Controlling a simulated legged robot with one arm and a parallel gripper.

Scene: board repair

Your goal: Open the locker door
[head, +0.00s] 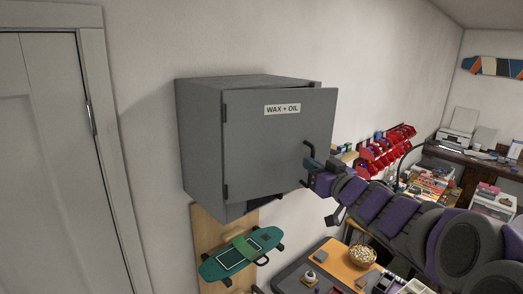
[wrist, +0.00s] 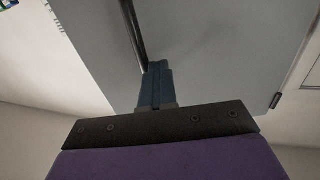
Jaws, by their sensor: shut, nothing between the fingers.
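The grey locker (head: 200,140) hangs on the wall, with a "WAX + OIL" label on its door (head: 265,145). The door hinges show on its left edge. Its right edge seems to stand out slightly from the locker body, so the door looks a little ajar. The black bar handle (head: 306,148) is near the door's right edge. My gripper (head: 313,164) is at the handle's lower part, its blue fingers shut and empty. In the wrist view the fingers (wrist: 157,75) are beside the dark handle bar (wrist: 132,30), close to the grey door face; contact is unclear.
A teal skateboard (head: 240,254) on a wooden panel is below the locker. A workbench with an orange mat (head: 345,264) and a bowl (head: 362,253) is below my arm. Red bins (head: 385,150) line the wall at right. A white room door (head: 60,160) is at left.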

